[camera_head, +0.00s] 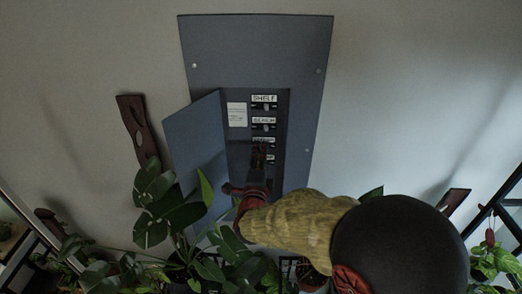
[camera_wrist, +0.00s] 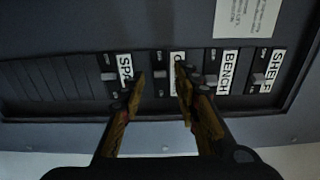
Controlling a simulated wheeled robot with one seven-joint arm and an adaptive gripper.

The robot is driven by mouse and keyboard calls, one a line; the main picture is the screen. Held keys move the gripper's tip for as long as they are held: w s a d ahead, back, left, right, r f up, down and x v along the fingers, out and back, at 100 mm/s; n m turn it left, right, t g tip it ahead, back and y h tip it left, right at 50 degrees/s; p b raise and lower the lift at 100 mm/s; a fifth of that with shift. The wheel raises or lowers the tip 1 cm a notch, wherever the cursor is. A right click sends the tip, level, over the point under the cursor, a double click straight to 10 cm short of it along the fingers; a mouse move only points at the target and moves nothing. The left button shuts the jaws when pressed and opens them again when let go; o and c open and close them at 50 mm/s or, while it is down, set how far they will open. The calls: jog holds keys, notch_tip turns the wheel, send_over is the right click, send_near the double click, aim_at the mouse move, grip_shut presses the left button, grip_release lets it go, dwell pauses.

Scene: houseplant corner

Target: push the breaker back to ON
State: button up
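The grey breaker panel (camera_head: 255,55) is on the wall with its door (camera_head: 195,140) swung open to the left. Breakers labelled SHELF (camera_head: 264,99) and BENCH (camera_head: 264,120) show above my gripper (camera_head: 260,165), which covers much of the lower breakers. The wrist view shows the SHELF breaker (camera_wrist: 259,78), the BENCH breaker (camera_wrist: 211,78), a third breaker (camera_wrist: 160,75) and the SPA... breaker (camera_wrist: 108,76). My gripper's fingers (camera_wrist: 158,80) are apart with nothing held, one to each side of the third breaker. Its label is mostly hidden; contact is unclear.
A white paper card (camera_head: 237,114) is on the panel left of the breakers. Leafy plants (camera_head: 165,205) crowd below the door. A dark reddish wooden piece (camera_head: 136,125) is on the wall at left. The wall right of the panel is bare.

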jog(key=shift+w, duration=0.7)
jog(key=c, duration=0.3)
grip_shut()
